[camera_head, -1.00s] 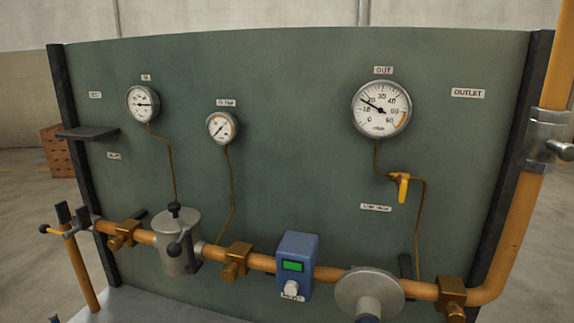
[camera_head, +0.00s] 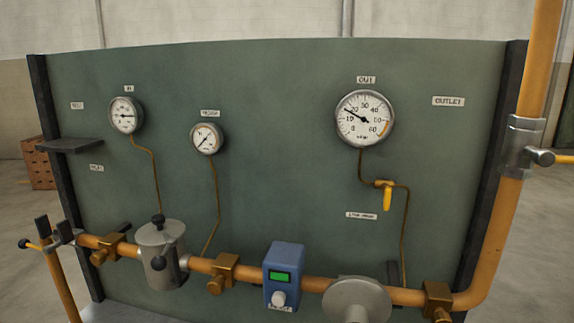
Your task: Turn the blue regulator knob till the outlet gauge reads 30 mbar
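The round grey regulator body (camera_head: 357,302) sits on the orange pipe at the bottom edge, right of centre. Its blue knob is not visible; it lies below the picture edge. The outlet gauge (camera_head: 365,118) is a white dial with a grey rim under an "OUT" label on the green panel. Its black needle points up and left, between the 10 and 20 marks. Neither of my grippers is in view.
The green panel (camera_head: 270,170) carries two smaller gauges (camera_head: 125,115) (camera_head: 206,138). A yellow-handled valve (camera_head: 387,197) hangs below the outlet gauge. A blue box (camera_head: 284,275) with a green display, a grey filter canister (camera_head: 161,255) and brass fittings line the orange pipe.

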